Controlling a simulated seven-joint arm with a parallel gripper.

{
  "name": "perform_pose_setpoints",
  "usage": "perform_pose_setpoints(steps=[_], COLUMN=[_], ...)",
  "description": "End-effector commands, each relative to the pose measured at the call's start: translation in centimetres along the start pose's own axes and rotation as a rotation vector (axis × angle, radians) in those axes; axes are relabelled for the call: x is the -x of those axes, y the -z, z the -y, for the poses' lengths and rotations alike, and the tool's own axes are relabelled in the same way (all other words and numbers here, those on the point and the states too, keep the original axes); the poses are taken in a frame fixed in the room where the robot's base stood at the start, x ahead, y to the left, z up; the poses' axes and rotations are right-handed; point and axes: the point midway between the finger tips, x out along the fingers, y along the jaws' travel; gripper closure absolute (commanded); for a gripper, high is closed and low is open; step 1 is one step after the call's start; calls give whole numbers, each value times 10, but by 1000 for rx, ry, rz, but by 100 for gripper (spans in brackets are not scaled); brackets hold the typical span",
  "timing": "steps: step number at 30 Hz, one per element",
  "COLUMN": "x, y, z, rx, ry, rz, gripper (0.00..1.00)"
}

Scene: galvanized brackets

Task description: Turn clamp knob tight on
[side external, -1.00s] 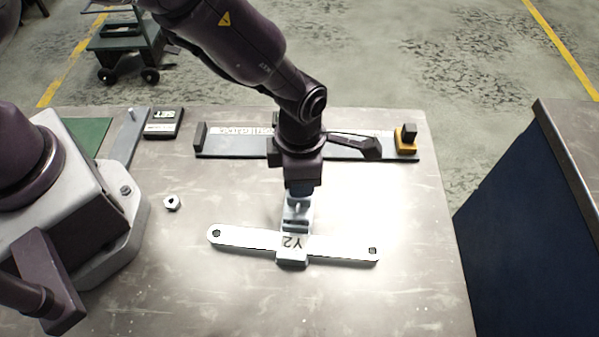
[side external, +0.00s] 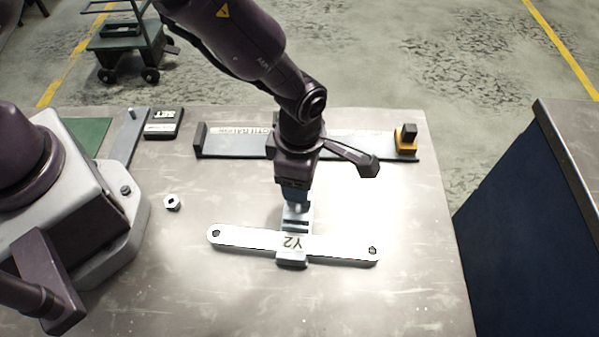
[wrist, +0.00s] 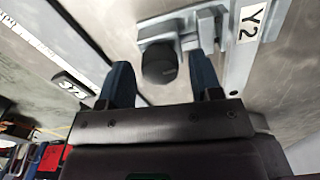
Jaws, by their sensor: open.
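A pale flat bar with rounded, holed ends (side external: 235,238), labelled Y2, lies across the table. A grey metal clamp (side external: 292,258) sits over its middle and also shows in the wrist view (wrist: 188,28). The clamp's dark round knob (wrist: 160,62) faces the wrist camera; in the side view my gripper largely hides it. My gripper (side external: 295,203) is over the clamp, pointing down. In the wrist view its two blue fingers (wrist: 160,68) are apart, one on each side of the knob, with visible gaps. Whether the fingertips reach down to the knob's height is unclear.
A hex nut (side external: 172,202) lies left of the bar. Behind my arm is a long grey fixture (side external: 235,147) with a yellow-and-black block (side external: 405,139) at its right end. A SET box (side external: 163,123) stands at the back left. The table's front right is clear.

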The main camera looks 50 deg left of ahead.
Motion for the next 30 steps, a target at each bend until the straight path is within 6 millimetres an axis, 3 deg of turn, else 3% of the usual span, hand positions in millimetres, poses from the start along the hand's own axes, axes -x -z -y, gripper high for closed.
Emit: perform_pose_setpoints(steps=[21, 25, 30], x=[0, 0, 0], y=[0, 0, 0], z=[0, 0, 0], rx=[-1103, -1234, -1268], ry=[0, 0, -1], rz=[2, 1, 0], gripper=[41, 41, 41])
